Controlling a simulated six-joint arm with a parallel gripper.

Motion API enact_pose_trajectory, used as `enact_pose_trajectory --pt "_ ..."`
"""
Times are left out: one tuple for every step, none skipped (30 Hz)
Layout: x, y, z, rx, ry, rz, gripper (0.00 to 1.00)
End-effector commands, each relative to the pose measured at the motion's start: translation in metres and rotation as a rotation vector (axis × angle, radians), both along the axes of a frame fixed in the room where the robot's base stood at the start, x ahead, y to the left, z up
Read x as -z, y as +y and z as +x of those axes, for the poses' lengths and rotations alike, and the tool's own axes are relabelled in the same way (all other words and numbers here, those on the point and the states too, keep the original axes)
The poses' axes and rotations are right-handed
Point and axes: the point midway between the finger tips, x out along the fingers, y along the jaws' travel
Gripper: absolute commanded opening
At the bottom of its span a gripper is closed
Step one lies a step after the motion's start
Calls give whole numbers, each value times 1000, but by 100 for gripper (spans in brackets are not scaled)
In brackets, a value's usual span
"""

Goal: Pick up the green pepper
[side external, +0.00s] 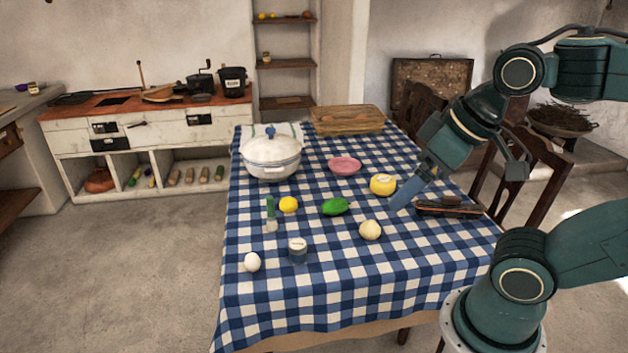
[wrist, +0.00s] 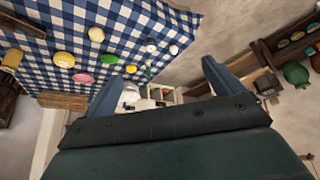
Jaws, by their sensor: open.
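The green pepper (side external: 336,206) lies on the blue-and-white checked tablecloth near the middle of the table.
A white lidded pot (side external: 271,158) stands behind. A jar (side external: 297,250) and egg (side external: 252,262) are in front. The front right cloth is clear.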

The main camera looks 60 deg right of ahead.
Motion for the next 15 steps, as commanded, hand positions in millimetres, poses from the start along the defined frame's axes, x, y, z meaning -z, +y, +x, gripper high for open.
enact_pose_trajectory --pt "0 0 0 0 0 0 100" --pt "0 0 0 0 0 0 100" --pt "0 0 0 0 0 0 100" --pt "0 0 0 0 0 0 100" --pt "0 0 0 0 0 0 100" --pt "0 0 0 0 0 0 100" --pt "0 0 0 0 0 0 100" --pt "0 0 0 1 0 0 100" --pt "-1 0 1 1 1 0 100" --pt "-1 0 2 3 1 1 100" --pt "-1 -1 3 4 2 0 100" --pt "-2 -1 5 8 4 0 100" --pt "-3 -2 7 11 7 0 100" --pt "-3 -2 9 14 10 1 100" --pt "-5 -4 12 20 14 1 100"
